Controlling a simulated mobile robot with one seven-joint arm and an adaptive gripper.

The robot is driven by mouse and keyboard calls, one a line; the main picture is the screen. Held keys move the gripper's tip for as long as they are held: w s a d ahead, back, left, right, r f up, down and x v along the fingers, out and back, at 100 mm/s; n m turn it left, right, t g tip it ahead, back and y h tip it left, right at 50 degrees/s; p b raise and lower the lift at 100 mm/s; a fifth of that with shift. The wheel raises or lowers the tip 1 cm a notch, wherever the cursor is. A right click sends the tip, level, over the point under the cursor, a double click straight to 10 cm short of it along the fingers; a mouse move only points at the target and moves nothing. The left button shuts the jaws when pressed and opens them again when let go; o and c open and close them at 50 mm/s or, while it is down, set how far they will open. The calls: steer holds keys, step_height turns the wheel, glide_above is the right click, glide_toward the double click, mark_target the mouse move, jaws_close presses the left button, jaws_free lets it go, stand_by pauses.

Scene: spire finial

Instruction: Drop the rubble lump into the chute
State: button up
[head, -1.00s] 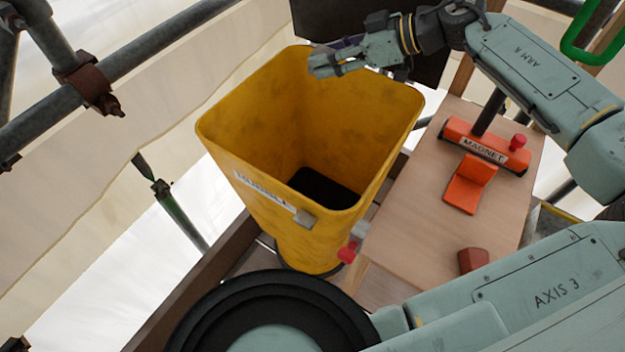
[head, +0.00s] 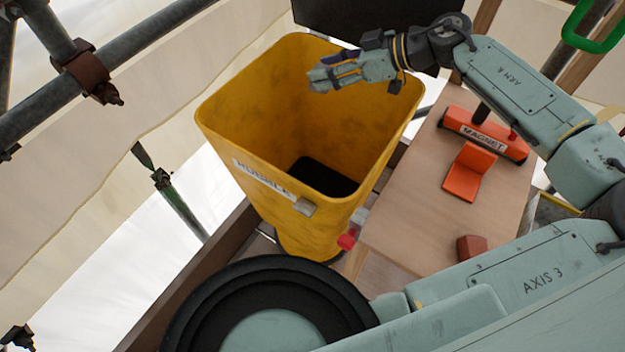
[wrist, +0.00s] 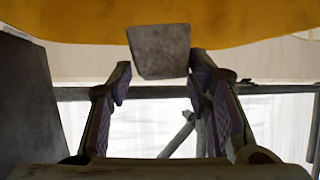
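The chute is a tall yellow bin (head: 256,130) with a wide square mouth, a dark opening at its bottom and a label on its front. My gripper (head: 325,80) is over the chute's mouth near its far rim, pointing left. In the wrist view, the rubble lump (wrist: 160,50), a grey tapered block, sits between the tips of my gripper (wrist: 158,78) and sticks out past them. The chute's yellow wall (wrist: 60,18) fills the top of the wrist view.
A wooden bench (head: 415,210) right of the chute holds an orange magnet tool (head: 480,135), an orange bracket (head: 468,172) and a small red block (head: 472,247). Scaffold pipes (head: 110,65) and pale sheeting stand at left. A dark panel (head: 360,22) is behind the chute.

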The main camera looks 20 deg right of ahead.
steer(key=o, duration=0.4)
steer(key=shift+o, duration=0.2)
steer(key=v, duration=1.2)
